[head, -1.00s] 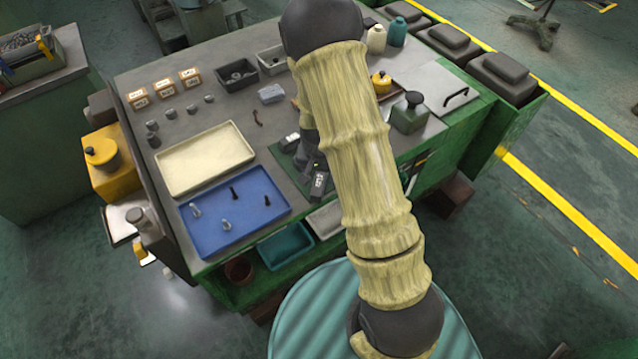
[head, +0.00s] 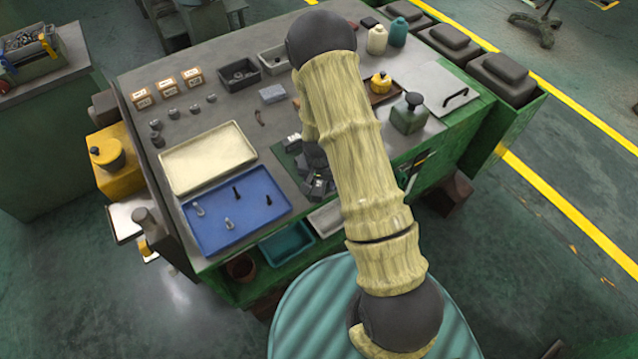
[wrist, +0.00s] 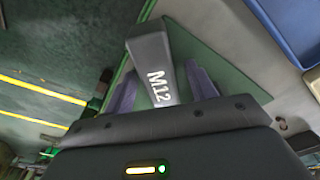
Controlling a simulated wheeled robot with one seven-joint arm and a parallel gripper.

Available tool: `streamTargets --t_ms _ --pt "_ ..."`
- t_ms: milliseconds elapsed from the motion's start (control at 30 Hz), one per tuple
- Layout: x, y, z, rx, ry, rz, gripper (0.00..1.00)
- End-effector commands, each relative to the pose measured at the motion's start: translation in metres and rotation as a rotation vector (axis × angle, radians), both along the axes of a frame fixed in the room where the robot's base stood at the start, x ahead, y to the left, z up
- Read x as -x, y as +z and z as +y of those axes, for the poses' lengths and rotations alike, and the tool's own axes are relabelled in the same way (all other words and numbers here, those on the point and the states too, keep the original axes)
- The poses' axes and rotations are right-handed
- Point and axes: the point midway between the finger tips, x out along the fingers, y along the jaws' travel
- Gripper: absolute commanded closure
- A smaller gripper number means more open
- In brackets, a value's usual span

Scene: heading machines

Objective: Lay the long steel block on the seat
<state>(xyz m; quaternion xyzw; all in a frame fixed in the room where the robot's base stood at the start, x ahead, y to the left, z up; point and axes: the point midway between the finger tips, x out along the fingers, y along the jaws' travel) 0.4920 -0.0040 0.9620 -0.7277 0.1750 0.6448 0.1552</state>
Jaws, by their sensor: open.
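A long grey steel block marked M12 (wrist: 152,62) lies between the two dark fingers of my gripper (wrist: 160,80) in the wrist view. The fingers are open, one on each side of the block, with no clear grip on it. Under and beyond the block is a dark green mat (wrist: 215,72) on the grey bench top. In the head view my gripper (head: 317,182) is over the mat near the bench's front edge, partly hidden by my arm. I cannot tell which surface is the seat; whether the block touches the mat is also unclear.
A blue tray (head: 262,222) with several small bolts and an empty cream tray (head: 208,160) lie left of my gripper. Grey bins (head: 238,75) stand behind. A green canister (head: 408,116) and a sloped panel (head: 440,88) stand right. A teal bin (head: 287,245) hangs below the front edge.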

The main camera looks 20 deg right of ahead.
Motion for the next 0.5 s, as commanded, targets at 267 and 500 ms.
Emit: streamTargets --t_ms 267,500 --pt "0.0001 0.0002 0.0003 0.000 0.001 0.000 0.81" --pt "-0.0003 0.0007 0.0004 0.001 0.001 -0.001 1.00"
